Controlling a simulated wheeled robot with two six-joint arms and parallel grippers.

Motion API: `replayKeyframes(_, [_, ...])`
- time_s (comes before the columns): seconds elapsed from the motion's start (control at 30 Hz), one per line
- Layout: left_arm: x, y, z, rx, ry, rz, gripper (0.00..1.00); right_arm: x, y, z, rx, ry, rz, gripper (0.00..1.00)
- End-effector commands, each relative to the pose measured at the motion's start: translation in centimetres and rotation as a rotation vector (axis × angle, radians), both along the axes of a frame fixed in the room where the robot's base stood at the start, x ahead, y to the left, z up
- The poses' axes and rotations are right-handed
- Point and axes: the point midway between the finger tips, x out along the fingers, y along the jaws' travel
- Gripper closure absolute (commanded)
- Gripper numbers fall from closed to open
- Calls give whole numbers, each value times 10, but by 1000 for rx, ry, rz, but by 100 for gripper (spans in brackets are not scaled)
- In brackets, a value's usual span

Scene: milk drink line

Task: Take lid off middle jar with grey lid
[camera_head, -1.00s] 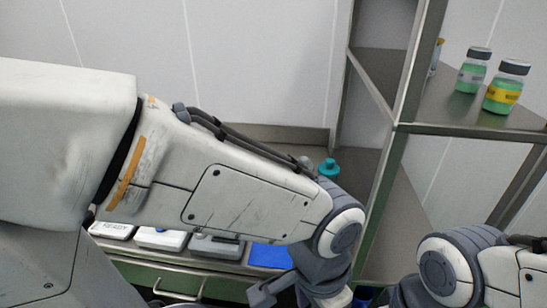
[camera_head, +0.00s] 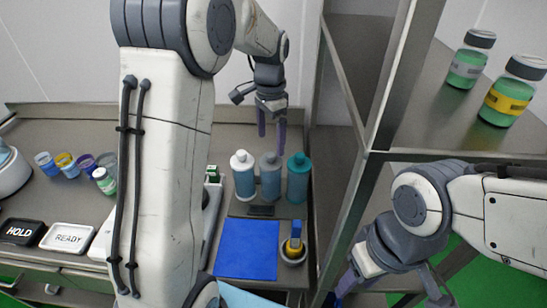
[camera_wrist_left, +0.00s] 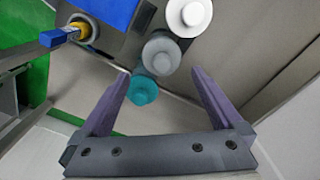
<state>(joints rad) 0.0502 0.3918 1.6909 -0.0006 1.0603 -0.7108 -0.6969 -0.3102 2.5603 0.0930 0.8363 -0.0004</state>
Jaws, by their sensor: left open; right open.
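Three bottles stand in a row at the back of the counter. The middle bottle is grey-blue with a grey lid (camera_head: 270,160). The white-lidded bottle (camera_head: 243,178) is to its left, and the teal-lidded bottle (camera_head: 298,180) to its right. My left gripper (camera_head: 272,137) is open and empty, pointing down above and behind the row. In the left wrist view the grey lid (camera_wrist_left: 160,50) lies beyond the fingertips of my left gripper (camera_wrist_left: 160,74), and the teal lid (camera_wrist_left: 142,87) shows between the fingers. My right gripper (camera_head: 390,292) is open and empty at the lower right.
A blue mat (camera_head: 247,250) lies in front of the bottles, beside a small bowl (camera_head: 292,258) with a yellow-and-blue item. READY (camera_head: 67,237) and HOLD (camera_head: 20,231) trays and several small jars are left. A metal shelf post (camera_head: 385,95) rises at right; two green jars stand on its shelf.

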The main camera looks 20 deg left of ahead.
Motion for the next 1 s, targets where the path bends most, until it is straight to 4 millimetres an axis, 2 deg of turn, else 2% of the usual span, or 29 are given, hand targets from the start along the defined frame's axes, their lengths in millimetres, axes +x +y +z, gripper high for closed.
replayKeyframes(0.27, [0,0,-24,0,3,1,0,0,0,6,0,0,0,50])
replayKeyframes(0.53, [1,1,-62,0,1,0,0,0,0,15,0,0,0,50])
replayKeyframes(0.83, [2,0,-68,0,-2,-2,0,0,0,15,0,0,0,50])
replayKeyframes(0.97, [2,0,-68,0,-2,-2,50,0,0,14,0,0,0,50])
replayKeyframes(1.0, [2,0,-68,0,-2,-2,65,0,0,14,0,0,0,50])
